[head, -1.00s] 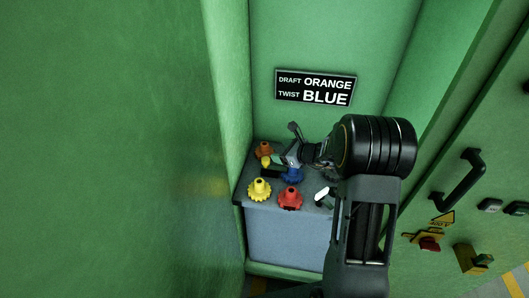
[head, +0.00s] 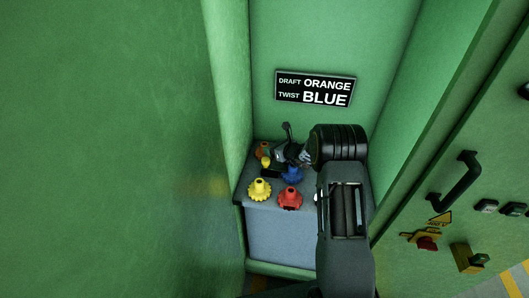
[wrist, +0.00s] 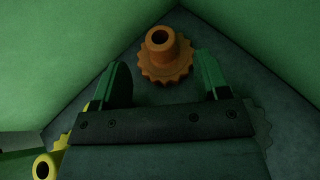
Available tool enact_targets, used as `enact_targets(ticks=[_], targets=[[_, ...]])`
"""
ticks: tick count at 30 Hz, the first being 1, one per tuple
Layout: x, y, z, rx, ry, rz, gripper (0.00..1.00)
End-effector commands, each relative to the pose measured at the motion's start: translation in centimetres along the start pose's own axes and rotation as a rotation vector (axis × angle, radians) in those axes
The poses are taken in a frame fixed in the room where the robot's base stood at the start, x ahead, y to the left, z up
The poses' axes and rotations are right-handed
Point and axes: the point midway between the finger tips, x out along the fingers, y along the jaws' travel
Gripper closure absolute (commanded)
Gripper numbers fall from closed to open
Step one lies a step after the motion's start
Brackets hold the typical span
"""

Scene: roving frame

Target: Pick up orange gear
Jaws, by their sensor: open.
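The orange gear (wrist: 164,62) stands upright on the grey top in the wrist view, near the back corner, with its hub and hole facing up. In the head view the orange gear (head: 262,150) is partly hidden by my gripper (head: 274,158). In the wrist view my gripper (wrist: 164,80) is open, its two green-sided fingers pointing toward the gear, one to each side of its near edge. Nothing is held between the fingers.
A yellow gear (head: 259,190), a red gear (head: 290,198) and a blue gear (head: 292,175) stand close by on the grey stand (head: 285,240). Green walls (head: 225,120) enclose the stand at the left and back. A sign (head: 315,88) hangs on the back wall.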

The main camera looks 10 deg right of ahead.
Motion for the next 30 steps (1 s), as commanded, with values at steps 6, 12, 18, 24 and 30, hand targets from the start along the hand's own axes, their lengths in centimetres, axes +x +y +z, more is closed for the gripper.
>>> enact_targets(ticks=[6, 12, 18, 24, 30], targets=[[2.9, 0.0, 0.0, 0.0, 0.001, 0.002, 0.32], [4.5, 0.0, -0.1, -0.001, 0.001, 0.001, 0.32], [4.6, 0.0, -0.1, -0.001, 0.001, 0.0, 0.32], [4.6, 0.0, -0.1, -0.001, 0.001, 0.0, 0.44], [4.6, 0.0, -0.1, -0.001, 0.001, 0.0, 0.63]])
